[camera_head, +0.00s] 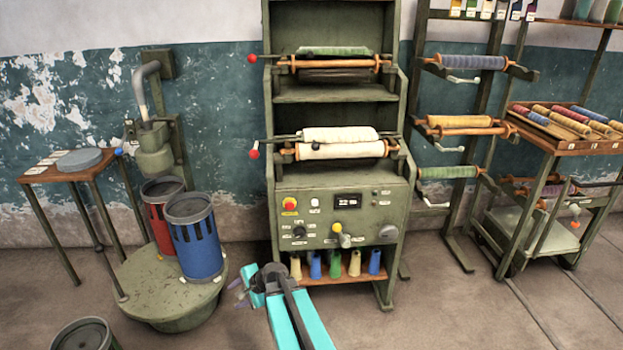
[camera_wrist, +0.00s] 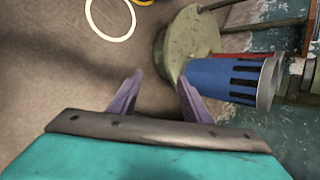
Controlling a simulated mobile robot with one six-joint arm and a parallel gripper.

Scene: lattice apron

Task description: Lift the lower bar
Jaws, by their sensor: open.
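The green machine holds two roller sets, one above the other. The lower bar (camera_head: 285,138) is a dark rod with a red ball (camera_head: 253,154) at its left end; it runs along the lower roller set, and its middle is partly hidden behind a cream roll (camera_head: 338,134). A similar upper bar (camera_head: 273,59) with a red ball sits at the upper set. My gripper (camera_head: 241,292) is low in front of the machine's left foot, well below the lower bar and apart from it. In the wrist view my gripper (camera_wrist: 161,80) has its purple fingers spread, with nothing between them.
A blue bin (camera_head: 195,240) and a red bin (camera_head: 160,212) stand on a round green platform (camera_head: 145,310) left of my gripper. A control panel (camera_head: 345,215) is below the lower rollers. Racks and a tray cart (camera_head: 545,140) stand right. Open floor lies in front.

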